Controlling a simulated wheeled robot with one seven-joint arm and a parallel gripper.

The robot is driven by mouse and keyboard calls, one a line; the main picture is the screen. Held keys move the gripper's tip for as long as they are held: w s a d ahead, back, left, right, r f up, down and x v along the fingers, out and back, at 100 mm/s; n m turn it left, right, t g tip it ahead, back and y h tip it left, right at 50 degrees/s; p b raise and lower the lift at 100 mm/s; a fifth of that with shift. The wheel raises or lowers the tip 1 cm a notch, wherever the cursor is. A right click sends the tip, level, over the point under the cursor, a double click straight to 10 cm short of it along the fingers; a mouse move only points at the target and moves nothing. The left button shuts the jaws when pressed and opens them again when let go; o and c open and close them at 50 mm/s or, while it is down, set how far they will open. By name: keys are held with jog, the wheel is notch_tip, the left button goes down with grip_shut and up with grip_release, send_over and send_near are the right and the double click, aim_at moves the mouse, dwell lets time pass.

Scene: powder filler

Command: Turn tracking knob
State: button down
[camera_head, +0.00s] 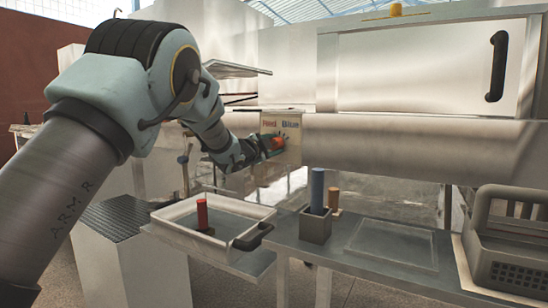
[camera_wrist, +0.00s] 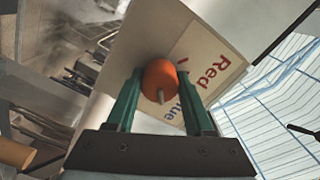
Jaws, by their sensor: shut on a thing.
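The tracking knob (camera_head: 277,143) is a small orange-red knob on a cream panel (camera_head: 288,126) lettered "Red" and "Blue", at the left end of a long metal cylinder. In the wrist view the orange knob (camera_wrist: 160,78) sits between the green fingers, with a short grey pin pointing toward the camera. My gripper (camera_head: 262,147) reaches the knob from the left and is shut on it. In the wrist view my gripper (camera_wrist: 158,92) has one finger on each side of the knob. The panel lettering (camera_wrist: 205,75) looks tilted there. The fingertips' exact contact is partly hidden.
Below stand a white tray (camera_head: 175,214) with a red cylinder (camera_head: 202,214), a dark square holder (camera_head: 315,228) with a blue cylinder (camera_head: 317,190), and a grey basket (camera_head: 510,245) at right. The metal cylinder (camera_head: 390,145) extends right from the panel.

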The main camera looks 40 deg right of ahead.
jog(key=shift+f+m+b, duration=0.15)
jog(key=shift+m+b, duration=0.65)
jog(key=shift+b, duration=0.05)
jog(key=shift+c, duration=1.5)
grip_release()
jog(key=b+v, duration=0.1)
jog(key=v, duration=1)
jog(key=shift+b, duration=0.3)
jog(key=shift+d, duration=0.1)
